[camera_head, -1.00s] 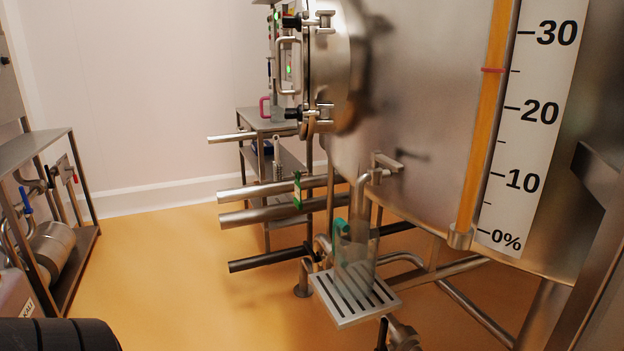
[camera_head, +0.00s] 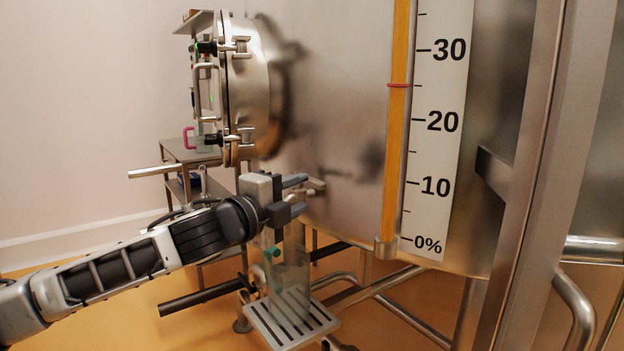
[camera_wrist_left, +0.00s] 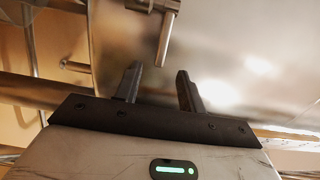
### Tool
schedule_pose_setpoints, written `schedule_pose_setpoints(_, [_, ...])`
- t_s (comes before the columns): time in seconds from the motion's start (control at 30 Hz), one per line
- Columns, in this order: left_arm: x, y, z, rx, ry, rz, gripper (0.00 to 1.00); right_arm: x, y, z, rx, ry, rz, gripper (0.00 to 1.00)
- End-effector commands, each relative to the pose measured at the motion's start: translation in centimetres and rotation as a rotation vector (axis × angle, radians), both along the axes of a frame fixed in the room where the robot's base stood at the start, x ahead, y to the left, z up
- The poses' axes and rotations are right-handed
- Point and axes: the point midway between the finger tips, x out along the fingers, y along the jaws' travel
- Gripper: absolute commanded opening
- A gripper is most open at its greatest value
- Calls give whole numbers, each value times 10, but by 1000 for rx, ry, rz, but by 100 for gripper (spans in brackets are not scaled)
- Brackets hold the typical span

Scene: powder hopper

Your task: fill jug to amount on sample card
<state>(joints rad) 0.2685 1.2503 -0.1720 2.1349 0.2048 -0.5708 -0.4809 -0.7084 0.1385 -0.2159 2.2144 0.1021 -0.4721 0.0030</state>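The clear jug (camera_head: 294,265) stands upright on the slotted drip tray (camera_head: 262,325); I cannot make out any contents. The tank's sampling tap (camera_head: 317,187) is above it, partly hidden by my left gripper. My left gripper (camera_head: 300,195) is open and empty, its fingers pointing right beside the tap. In the left wrist view, the two fingers (camera_wrist_left: 158,85) are apart with nothing between them, and a metal tap part (camera_wrist_left: 165,40) lies just beyond their tips. My right gripper is out of view. I cannot identify the sample card.
The tank's level gauge (camera_head: 397,150) has an orange column and a red ring (camera_head: 399,85) between 20 and 30 on the scale (camera_head: 438,130). A round hatch (camera_head: 245,90) juts out left of the tap. A steel post (camera_head: 535,180) stands at right. Pipes run below the tank.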

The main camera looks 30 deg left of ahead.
Motion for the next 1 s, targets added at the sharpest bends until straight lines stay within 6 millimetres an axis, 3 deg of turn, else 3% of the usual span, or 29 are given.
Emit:
schedule_pose_setpoints(0.03, [9,-5,13,-7,-3,-7,40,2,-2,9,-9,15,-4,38])
schedule_pose_setpoints(0.4, [58,-9,5,-2,0,-5,40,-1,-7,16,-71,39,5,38])
schedule_pose_setpoints(0.87, [69,-10,0,1,1,-6,40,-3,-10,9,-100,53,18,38])
schedule_pose_setpoints(1.0, [69,-10,0,1,1,-6,7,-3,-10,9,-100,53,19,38])
